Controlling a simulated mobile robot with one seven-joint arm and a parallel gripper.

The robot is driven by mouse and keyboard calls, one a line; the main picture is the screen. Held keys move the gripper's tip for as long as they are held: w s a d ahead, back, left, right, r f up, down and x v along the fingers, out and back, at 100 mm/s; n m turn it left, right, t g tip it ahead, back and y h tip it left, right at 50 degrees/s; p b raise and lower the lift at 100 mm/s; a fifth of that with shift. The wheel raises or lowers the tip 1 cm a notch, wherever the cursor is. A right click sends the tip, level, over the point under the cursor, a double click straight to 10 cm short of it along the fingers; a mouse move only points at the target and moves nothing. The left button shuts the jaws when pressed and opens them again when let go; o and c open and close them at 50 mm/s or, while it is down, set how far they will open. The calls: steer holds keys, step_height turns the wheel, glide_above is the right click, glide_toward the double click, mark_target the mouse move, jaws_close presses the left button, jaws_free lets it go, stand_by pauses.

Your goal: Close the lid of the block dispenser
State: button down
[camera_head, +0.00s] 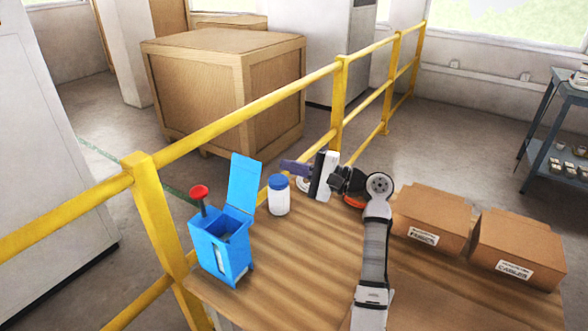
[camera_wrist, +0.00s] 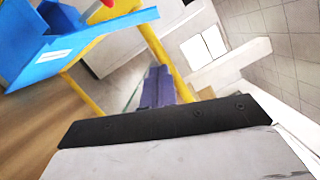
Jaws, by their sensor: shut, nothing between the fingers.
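The blue block dispenser (camera_head: 232,262) stands at the left end of the wooden table. Its lid (camera_head: 244,184) is open and stands up, tilted slightly back, at the right side of the box. A red knob (camera_head: 198,192) rises from the dispenser's left side. In the wrist view the fingers (camera_wrist: 158,85) point away, and blue parts of the dispenser (camera_wrist: 32,35) fill the upper left.
A white jar with a blue cap (camera_head: 278,197) stands between the dispenser and my arm, just below my gripper in the picture. A yellow railing (camera_head: 240,102) runs behind the table (camera_head: 290,285). Two cardboard boxes (camera_head: 428,217) (camera_head: 518,245) sit at the right. The table's front middle is clear.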

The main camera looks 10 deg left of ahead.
mark_target(243, 183)
steer(key=s+a+r, duration=0.1)
steer(key=s+a, duration=0.1)
steer(key=a, duration=0.5)
steer(key=shift+s+a+r, duration=0.2)
steer(key=shift+s+r, duration=0.2)
steer(key=shift+s+a+r, duration=0.1)
steer(key=shift+s+a, duration=0.05)
steer(key=shift+s+n, duration=0.1)
steer(key=shift+n, duration=0.2)
